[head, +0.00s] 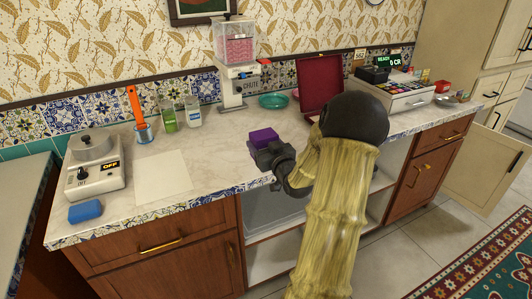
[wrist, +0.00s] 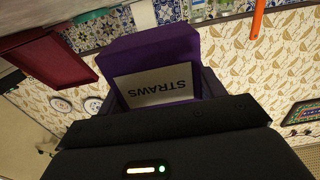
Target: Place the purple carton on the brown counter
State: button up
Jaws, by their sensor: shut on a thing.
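The purple carton (head: 263,137) shows above my gripper (head: 270,156) in the head view, in front of or over the front part of the counter (head: 225,165). My gripper is shut on the carton; the fingertips are partly hidden by it. In the wrist view the purple carton (wrist: 155,65) fills the middle, with a pale label reading "STRAWS" upside down. The counter has a pale marbled top with a patterned tile edge and brown wooden fronts (head: 155,262). I cannot tell whether the carton touches the top.
A white sheet (head: 163,177), a scale-like device (head: 94,165) and a blue sponge (head: 85,211) lie to the left. Bottles (head: 192,111), a dispenser (head: 234,60), a teal dish (head: 273,101) and an open red case (head: 319,83) stand behind. A cash register (head: 399,95) is right. Bare top lies left of my gripper.

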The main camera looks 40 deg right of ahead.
aim_at(263, 135)
notch_tip(263, 135, up, 5)
jog(key=shift+a+r, duration=0.1)
jog(key=shift+w, duration=0.1)
dwell(0.8)
